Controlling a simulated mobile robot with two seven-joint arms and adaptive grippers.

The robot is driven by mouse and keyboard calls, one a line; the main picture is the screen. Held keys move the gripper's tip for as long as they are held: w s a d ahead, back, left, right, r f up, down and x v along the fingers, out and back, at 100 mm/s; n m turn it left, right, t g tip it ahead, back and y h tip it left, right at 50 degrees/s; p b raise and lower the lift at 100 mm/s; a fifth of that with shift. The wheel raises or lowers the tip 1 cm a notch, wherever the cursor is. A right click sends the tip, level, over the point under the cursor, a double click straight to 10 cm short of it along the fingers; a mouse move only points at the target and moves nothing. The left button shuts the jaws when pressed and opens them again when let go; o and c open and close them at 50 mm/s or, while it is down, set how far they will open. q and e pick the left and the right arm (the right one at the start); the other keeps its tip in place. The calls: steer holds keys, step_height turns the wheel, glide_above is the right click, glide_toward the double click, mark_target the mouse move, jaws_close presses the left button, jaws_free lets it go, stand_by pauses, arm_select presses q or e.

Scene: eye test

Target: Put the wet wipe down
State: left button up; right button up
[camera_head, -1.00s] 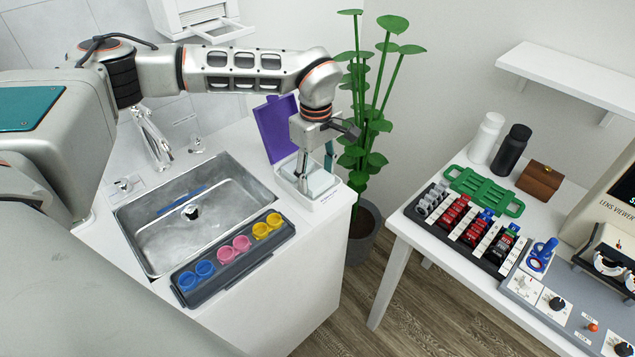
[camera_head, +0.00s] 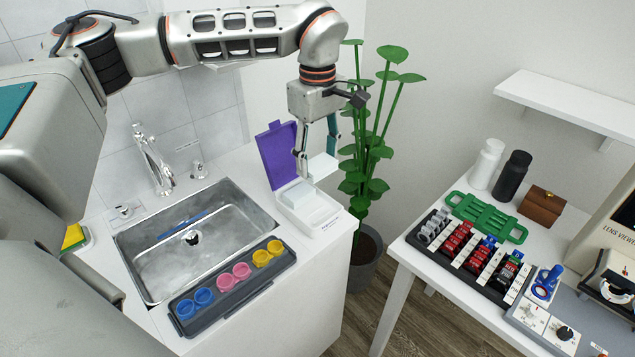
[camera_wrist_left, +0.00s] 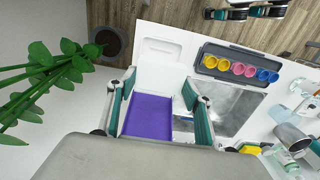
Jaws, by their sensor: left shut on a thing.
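My left gripper (camera_head: 318,160) is shut on a white wipe (camera_head: 324,165), which it holds above an open white wipe box (camera_head: 312,216). The box has a raised purple lid (camera_head: 277,154), and a pale stack of wipes (camera_head: 298,194) lies inside. The wipe is apart from the stack, a little up and to its right in the head view. In the left wrist view, the gripper's teal fingers (camera_wrist_left: 161,108) stand on both sides of the purple lid (camera_wrist_left: 147,115); the wipe is hard to make out there.
A steel sink (camera_head: 205,240) with a tap (camera_head: 152,160) lies left of the box. A dark tray (camera_head: 232,290) with coloured cups stands at the counter's front. A plant (camera_head: 368,150) stands close behind the box. A separate table (camera_head: 400,258) with racks is at right.

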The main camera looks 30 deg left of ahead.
mark_target(314, 173)
arm_select(q)
step_height(314, 173, up, 7)
steer(key=s+f+m, duration=0.1)
steer(key=f+m, duration=0.1)
steer(key=s+f+m, duration=0.1)
steer(key=f+m, duration=0.1)
steer(key=f, duration=0.1)
steer(key=s+d+f+m, duration=0.1)
steer(key=f+m, duration=0.2)
steer(key=shift+s+f, duration=0.1)
steer(key=shift+s, duration=0.25)
steer(key=s+d+f+m, duration=0.2)
steer(key=s+f+m, duration=0.3)
steer(key=f+m, duration=0.1)
steer(key=shift+s+f+m, duration=0.4)
steer(key=shift+m, duration=0.2)
